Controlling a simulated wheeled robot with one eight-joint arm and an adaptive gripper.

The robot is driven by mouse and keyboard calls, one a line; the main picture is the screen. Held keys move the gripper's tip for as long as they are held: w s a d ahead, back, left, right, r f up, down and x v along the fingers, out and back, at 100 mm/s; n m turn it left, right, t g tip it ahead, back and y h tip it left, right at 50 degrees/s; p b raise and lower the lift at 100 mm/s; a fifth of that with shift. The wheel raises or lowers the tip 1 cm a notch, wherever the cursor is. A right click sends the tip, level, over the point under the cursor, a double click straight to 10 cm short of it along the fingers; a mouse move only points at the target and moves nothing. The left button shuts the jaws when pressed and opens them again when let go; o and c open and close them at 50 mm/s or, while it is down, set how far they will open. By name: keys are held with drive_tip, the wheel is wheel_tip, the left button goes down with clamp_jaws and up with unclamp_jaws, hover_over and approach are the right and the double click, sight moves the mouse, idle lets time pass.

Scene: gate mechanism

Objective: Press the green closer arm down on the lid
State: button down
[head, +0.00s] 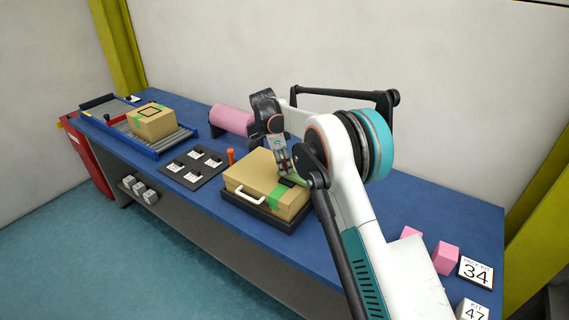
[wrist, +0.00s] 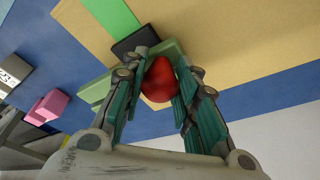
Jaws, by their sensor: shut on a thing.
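The tan case lid (head: 252,172) is flat, with a white handle (head: 250,196) at its front and a bright green stripe (head: 275,198). My gripper (head: 284,168) is over its right part. In the wrist view my gripper (wrist: 160,82) is shut on a round red knob (wrist: 159,80). A pale green bar, the closer arm (wrist: 95,90), runs behind the fingers and knob, next to a black block (wrist: 135,42) on the lid. My fingers hide part of the bar. I cannot tell whether the bar touches the lid.
Pink blocks (head: 445,256) and a "34" card (head: 476,272) are at right. A wall stands behind.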

drive_tip(key=shift+f, duration=0.1)
drive_tip(key=c, duration=1.2)
unclamp_jaws()
drive_tip(key=shift+a, duration=0.1)
drive_tip(key=v, duration=1.2)
